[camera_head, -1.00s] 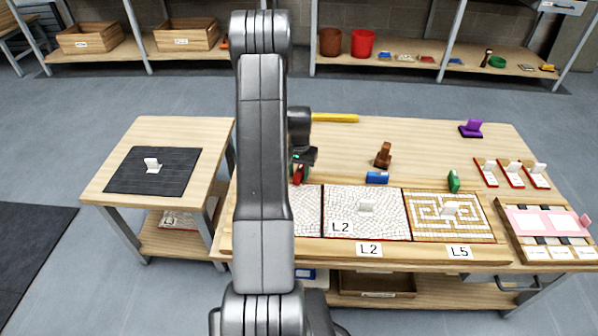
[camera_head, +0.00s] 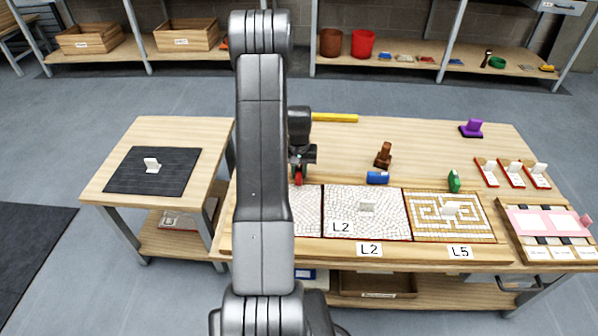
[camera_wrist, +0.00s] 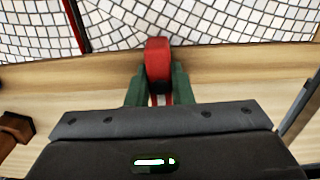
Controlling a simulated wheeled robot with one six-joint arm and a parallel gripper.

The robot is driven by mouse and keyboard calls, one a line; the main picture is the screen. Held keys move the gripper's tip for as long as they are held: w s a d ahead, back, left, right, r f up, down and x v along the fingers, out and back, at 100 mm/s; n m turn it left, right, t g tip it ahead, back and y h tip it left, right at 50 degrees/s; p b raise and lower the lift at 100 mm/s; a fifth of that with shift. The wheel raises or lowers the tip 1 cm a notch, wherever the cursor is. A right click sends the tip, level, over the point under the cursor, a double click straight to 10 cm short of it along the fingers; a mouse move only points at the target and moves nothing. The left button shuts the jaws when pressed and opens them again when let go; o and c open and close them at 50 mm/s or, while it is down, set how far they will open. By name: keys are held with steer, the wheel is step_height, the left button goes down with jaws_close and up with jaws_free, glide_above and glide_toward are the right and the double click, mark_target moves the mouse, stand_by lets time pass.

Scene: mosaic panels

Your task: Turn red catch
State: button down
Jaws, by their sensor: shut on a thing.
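The red catch (camera_wrist: 158,60) is a rounded upright piece at the wooden edge beside a mosaic panel in the wrist view. It also shows in the head view (camera_head: 298,179), below my gripper (camera_head: 299,172) and at the far edge of the panels. In the wrist view, the green fingers of my gripper (camera_wrist: 158,92) are shut on the red catch, one on each side. The lower part of the catch is hidden between the fingers. My arm hides part of the left panel in the head view.
The white mosaic panel (camera_head: 380,222) labelled L2 and the tan patterned panel (camera_head: 475,232) labelled L5 lie to the right. A blue block (camera_head: 377,178), a brown piece (camera_head: 383,156) and a green piece (camera_head: 454,181) stand behind them. A yellow bar (camera_head: 335,118) lies farther back.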

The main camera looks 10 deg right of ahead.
mark_target(299, 170)
steer(key=c, duration=1.3)
jaws_free()
steer(key=shift+r, duration=0.1)
step_height(299, 170, up, 14)
steer(key=shift+f+p, duration=0.2)
steer(key=shift+p, duration=0.8)
steer(key=shift+f, duration=0.1)
step_height(299, 170, down, 14)
steer(key=shift+r+b, duration=0.1)
steer(key=shift+b, duration=0.95)
steer(key=shift+r+m, duration=0.1)
steer(key=shift+m, duration=0.4)
steer(key=shift+n, duration=0.3)
